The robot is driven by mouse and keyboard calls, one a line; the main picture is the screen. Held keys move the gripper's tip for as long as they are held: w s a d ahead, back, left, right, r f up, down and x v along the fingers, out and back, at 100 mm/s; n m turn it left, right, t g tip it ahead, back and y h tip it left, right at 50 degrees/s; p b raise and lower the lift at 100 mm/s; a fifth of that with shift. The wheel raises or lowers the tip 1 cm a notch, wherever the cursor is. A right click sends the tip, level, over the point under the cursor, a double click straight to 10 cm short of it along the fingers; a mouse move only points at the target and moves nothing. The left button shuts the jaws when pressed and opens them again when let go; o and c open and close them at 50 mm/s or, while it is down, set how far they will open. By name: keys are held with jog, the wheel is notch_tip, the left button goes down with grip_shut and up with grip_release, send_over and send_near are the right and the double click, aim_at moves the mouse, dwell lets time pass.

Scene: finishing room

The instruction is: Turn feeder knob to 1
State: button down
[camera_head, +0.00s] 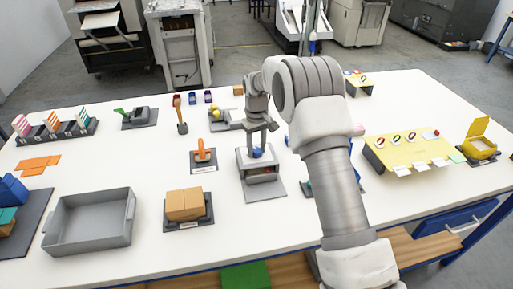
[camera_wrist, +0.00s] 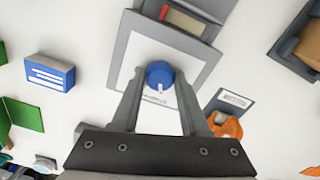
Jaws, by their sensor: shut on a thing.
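The feeder (camera_head: 244,160) is a grey box on a grey base plate near the middle of the table. Its blue round knob (camera_head: 257,153) sits on the light top panel. In the wrist view the knob (camera_wrist: 159,73) has a white pointer mark directed toward the bottom of the picture, with small print below it that I cannot read. My gripper (camera_head: 258,146) points down from above the feeder. In the wrist view its two fingers (camera_wrist: 159,78) are on either side of the knob, shut on it. The finger contact is partly hidden.
An orange-handled thing (camera_head: 203,153) stands left of the feeder, and a holder with brown boxes (camera_head: 184,205) is front left. A grey tray (camera_head: 90,218) lies farther left. A yellow board (camera_head: 408,150) is at the right. Bare white table lies between them.

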aim_at(256, 149)
jog(key=shift+c, duration=2.1)
grip_release()
jog(key=shift+r, duration=0.1)
notch_tip(256, 149, up, 17)
jog(key=shift+r, duration=0.15)
